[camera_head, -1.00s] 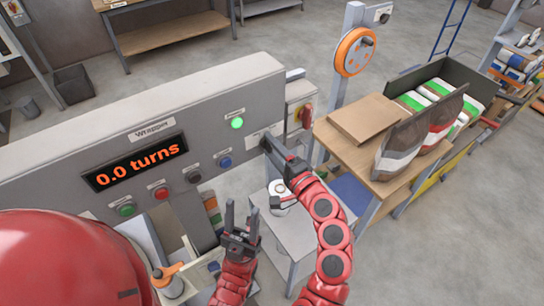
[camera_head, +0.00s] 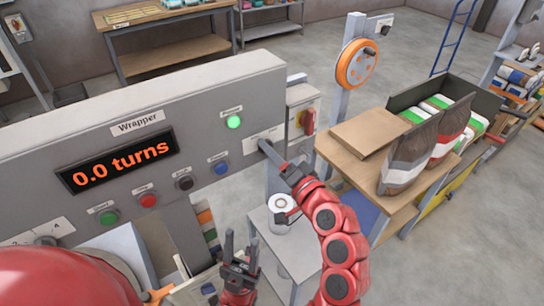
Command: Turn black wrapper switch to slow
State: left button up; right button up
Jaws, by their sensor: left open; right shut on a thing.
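The grey wrapper panel (camera_head: 60,130) carries a display (camera_head: 123,160) reading "0.0 turns". My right gripper (camera_head: 265,148) is at the panel's right end, just below a white label plate (camera_head: 264,136). It is shut on a dark part there, apparently the black switch, which the fingers hide. I cannot tell which way the switch points. My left gripper (camera_head: 240,248) is open and empty, low in front of the panel, fingers pointing up.
A lit green lamp (camera_head: 234,122) and a row of buttons, including a blue one (camera_head: 221,168), sit near the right gripper. A red rotary switch (camera_head: 308,121) is on a side box. A wooden table (camera_head: 350,160) with bags stands to the right.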

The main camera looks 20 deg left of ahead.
dwell(0.3)
jog(key=o, duration=1.4)
jog(key=p+v, duration=0.8)
jog(key=v, duration=0.9)
jog(key=shift+s+d+p, duration=0.15)
jog(key=shift+s+p, duration=0.05)
jog(key=shift+p, duration=0.15)
